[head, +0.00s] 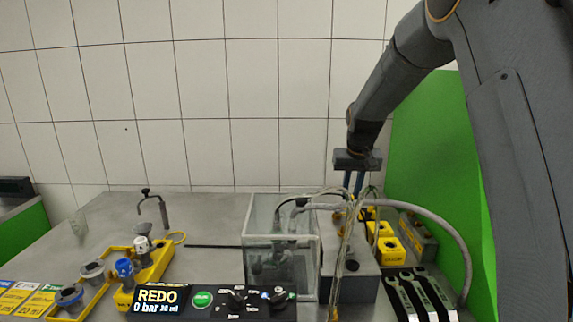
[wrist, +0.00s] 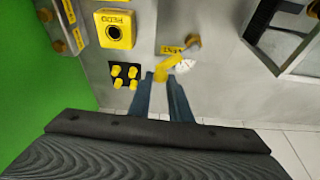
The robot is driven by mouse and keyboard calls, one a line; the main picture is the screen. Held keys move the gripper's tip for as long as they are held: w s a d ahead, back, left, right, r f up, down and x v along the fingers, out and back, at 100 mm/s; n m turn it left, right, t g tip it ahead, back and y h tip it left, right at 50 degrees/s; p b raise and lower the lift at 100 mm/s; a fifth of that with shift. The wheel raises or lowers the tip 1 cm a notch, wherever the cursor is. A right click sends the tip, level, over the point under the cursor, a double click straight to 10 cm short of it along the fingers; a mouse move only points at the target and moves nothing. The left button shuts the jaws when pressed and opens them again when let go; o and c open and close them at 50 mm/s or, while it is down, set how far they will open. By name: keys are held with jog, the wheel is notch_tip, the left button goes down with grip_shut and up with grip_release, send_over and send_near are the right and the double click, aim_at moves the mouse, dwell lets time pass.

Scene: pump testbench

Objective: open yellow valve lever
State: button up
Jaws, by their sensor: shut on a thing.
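The yellow valve lever (wrist: 170,62) shows in the wrist view, running at a slant from a brown brass-coloured fitting (wrist: 193,41) down to my gripper. My gripper (wrist: 162,78) has its two blue fingers close together at the lever's lower end, shut on it. In the head view my gripper (head: 353,184) reaches down behind the hoses at the right of the bench. The lever is mostly hidden there by the hoses and fingers.
A yellow box with a black round opening (wrist: 115,29) and several yellow knobs (wrist: 125,76) sit beside the lever. A clear tank (head: 281,250) and a grey hose (head: 440,235) stand close by. A green panel (head: 430,150) borders the right side.

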jog(key=shift+w+a, duration=0.6)
jog(key=shift+a, duration=0.25)
jog(key=shift+w+a, duration=0.35)
jog(key=shift+a, duration=0.5)
